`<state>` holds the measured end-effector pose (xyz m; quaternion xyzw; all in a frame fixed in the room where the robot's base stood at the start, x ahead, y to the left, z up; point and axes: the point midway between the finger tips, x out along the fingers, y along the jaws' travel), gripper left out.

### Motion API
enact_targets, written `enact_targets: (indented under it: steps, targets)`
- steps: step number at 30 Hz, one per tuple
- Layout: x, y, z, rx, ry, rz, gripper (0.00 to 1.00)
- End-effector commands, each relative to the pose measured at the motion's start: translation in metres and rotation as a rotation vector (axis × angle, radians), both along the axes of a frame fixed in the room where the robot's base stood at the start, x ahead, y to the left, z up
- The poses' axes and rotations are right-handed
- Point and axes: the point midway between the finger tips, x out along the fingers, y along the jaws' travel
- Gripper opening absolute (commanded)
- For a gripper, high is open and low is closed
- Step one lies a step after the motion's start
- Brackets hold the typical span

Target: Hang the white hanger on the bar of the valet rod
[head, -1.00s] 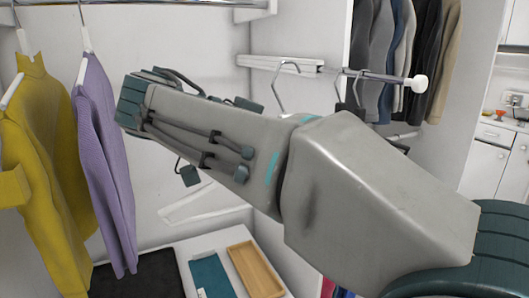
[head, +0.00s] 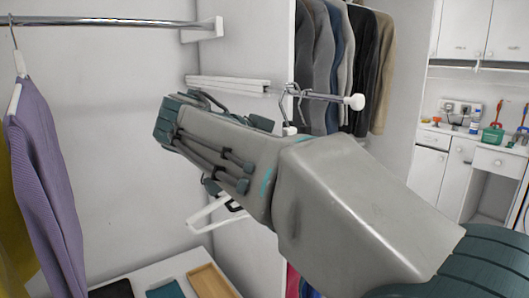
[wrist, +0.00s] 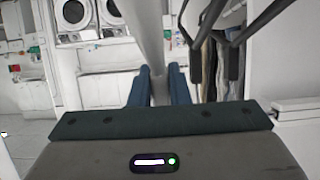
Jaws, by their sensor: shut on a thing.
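My gripper (wrist: 158,84) is shut on the white hanger (wrist: 148,35), whose pale bar stands between the two blue fingers in the wrist view. In the head view my wrist hides the fingers. The hanger's white lower part (head: 207,212) shows below my wrist, and a silver hook with a white neck (head: 289,131) rises above my forearm. The valet rod (head: 325,97) sticks out rightward to a white end knob (head: 354,102). The silver hook overlaps the rod's inner end in the picture. I cannot tell whether it rests on the bar. Another hook shows close beside it on the rod.
A purple sweater (head: 45,180) hangs from the closet rail (head: 110,23) at left. Dark jackets (head: 330,60) hang behind the rod. A wooden tray (head: 210,282) lies on the low shelf. In the wrist view dark hanger-like bars (wrist: 240,35) are close at right.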

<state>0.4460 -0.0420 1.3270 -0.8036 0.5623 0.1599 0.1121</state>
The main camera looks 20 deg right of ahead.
Motion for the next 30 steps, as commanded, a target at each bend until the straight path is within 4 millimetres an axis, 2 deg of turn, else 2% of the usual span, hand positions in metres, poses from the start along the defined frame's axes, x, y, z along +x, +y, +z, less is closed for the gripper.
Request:
enact_targets:
  steps: [24,27,30]
  targets:
    - [0.033,-0.093,0.003,0.001,0.001,-0.003,0.0]
    - [0.034,-0.093,-0.013,0.0,-0.001,0.001,0.0]
    - [0.034,-0.093,-0.018,0.0,0.0,0.0,0.0]
